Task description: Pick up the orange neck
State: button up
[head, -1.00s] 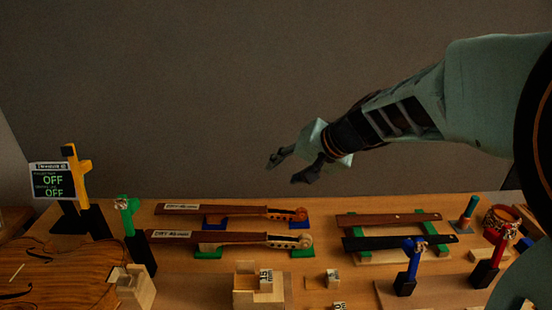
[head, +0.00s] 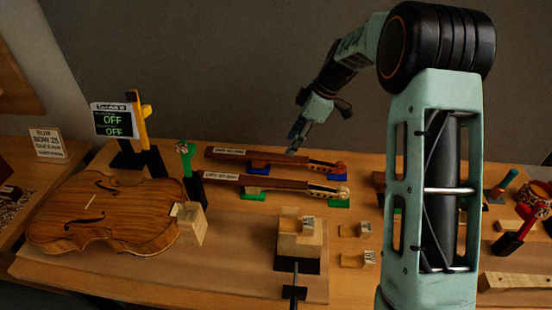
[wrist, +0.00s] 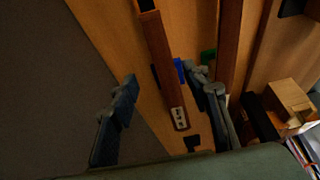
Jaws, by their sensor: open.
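The back neck (head: 283,160), with the more orange scroll (head: 341,167), lies across blue supports; I take it as the orange neck. Its dark fingerboard carries a white label at the left end. A similar neck (head: 262,181) with a paler scroll lies in front on green supports. My gripper (head: 294,143) is open and empty, pointing down above the back neck. In the wrist view my open fingers (wrist: 160,76) straddle the back neck (wrist: 157,50), with its label near the bottom. The front neck (wrist: 230,45) shows beyond the right finger. The scroll is outside the wrist view.
A green clamp post (head: 186,160) and a yellow post (head: 140,115) stand left of the necks. A violin body (head: 105,215) lies at the left. A wooden block fixture (head: 297,242) stands in front. My arm hides part of the right side.

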aim_at(281, 157)
jog(key=shift+x, duration=1.2)
jog(key=x, duration=0.3)
jog(key=p+x, duration=0.1)
jog(key=shift+s+a+f, duration=0.2)
jog(key=shift+s+a, duration=0.15)
jog(key=shift+a, duration=0.2)
jog(key=shift+w+a+f, duration=0.1)
jog(key=shift+a+f, duration=0.05)
jog(key=shift+f, duration=0.25)
jog(key=shift+r, duration=0.1)
grip_shut()
